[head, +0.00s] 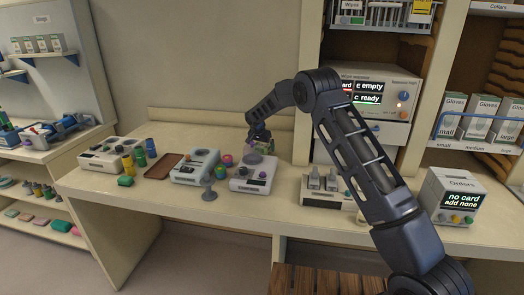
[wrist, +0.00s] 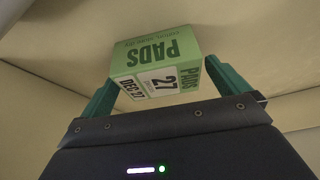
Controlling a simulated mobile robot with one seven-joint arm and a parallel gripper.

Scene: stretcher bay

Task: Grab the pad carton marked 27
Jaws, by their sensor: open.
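My gripper (wrist: 162,74) is open, with one green finger on each side of the carton. The left finger is close to its left side and the right finger close to its right side; I cannot tell whether either touches.
On the counter (head: 330,222), a white console (head: 253,178) with knobs stands just in front of my gripper. A blue-grey console (head: 190,170), a brown tray (head: 163,166) and coloured cylinders are to the left. A tall dispenser unit (head: 385,88) stands to the right, behind my arm.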

